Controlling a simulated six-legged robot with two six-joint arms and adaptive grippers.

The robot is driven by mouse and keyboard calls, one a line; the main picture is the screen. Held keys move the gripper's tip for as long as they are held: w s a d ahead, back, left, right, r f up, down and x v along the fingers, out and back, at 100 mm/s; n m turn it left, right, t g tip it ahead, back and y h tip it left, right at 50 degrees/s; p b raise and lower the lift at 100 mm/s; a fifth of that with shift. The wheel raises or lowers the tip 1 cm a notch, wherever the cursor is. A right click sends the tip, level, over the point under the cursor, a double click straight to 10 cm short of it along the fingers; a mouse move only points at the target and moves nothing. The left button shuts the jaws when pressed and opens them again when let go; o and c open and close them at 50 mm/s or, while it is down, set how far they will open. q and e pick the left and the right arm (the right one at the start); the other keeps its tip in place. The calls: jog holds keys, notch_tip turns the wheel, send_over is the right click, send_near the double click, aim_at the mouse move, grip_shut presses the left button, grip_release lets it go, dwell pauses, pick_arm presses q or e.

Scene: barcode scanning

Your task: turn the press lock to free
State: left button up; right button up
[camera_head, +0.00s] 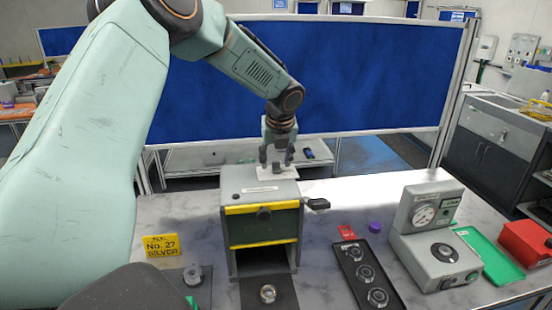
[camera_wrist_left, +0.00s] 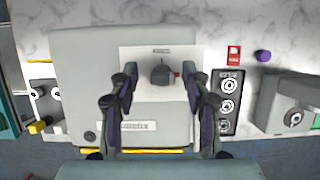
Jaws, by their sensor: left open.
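The grey press box (camera_head: 262,203) with yellow bars stands on the marble table in the head view. Its top also shows in the left wrist view (camera_wrist_left: 75,75). On its top is a pale plate (camera_wrist_left: 190,60) with a small dark lock knob (camera_wrist_left: 162,73) with a reddish tip pointing right. My left gripper (camera_head: 277,160) is above the press top, pointing down. In the left wrist view the left gripper (camera_wrist_left: 160,105) is open, its fingers apart to the left and right of the knob. I cannot tell whether they touch it. My right gripper is not in view.
A black tray (camera_head: 346,262) with several round parts lies right of the press. Beyond it are a gauge unit (camera_head: 429,238), a green tray (camera_head: 489,262) and a red box (camera_head: 526,243). A yellow sign (camera_head: 161,246) stands left. A black lever (camera_head: 318,204) sticks out from the press's right side.

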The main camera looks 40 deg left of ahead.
pick_arm(q)
jog(key=shift+d, duration=0.15)
jog(key=shift+d+r, duration=0.25)
jog(key=shift+d, duration=0.1)
jog(key=c, duration=0.3)
jog(key=shift+s, duration=0.15)
jog(key=shift+c, duration=0.6)
jog(key=shift+a, duration=0.3)
jog(key=c, duration=0.3)
jog(key=shift+d+f, duration=0.1)
grip_shut()
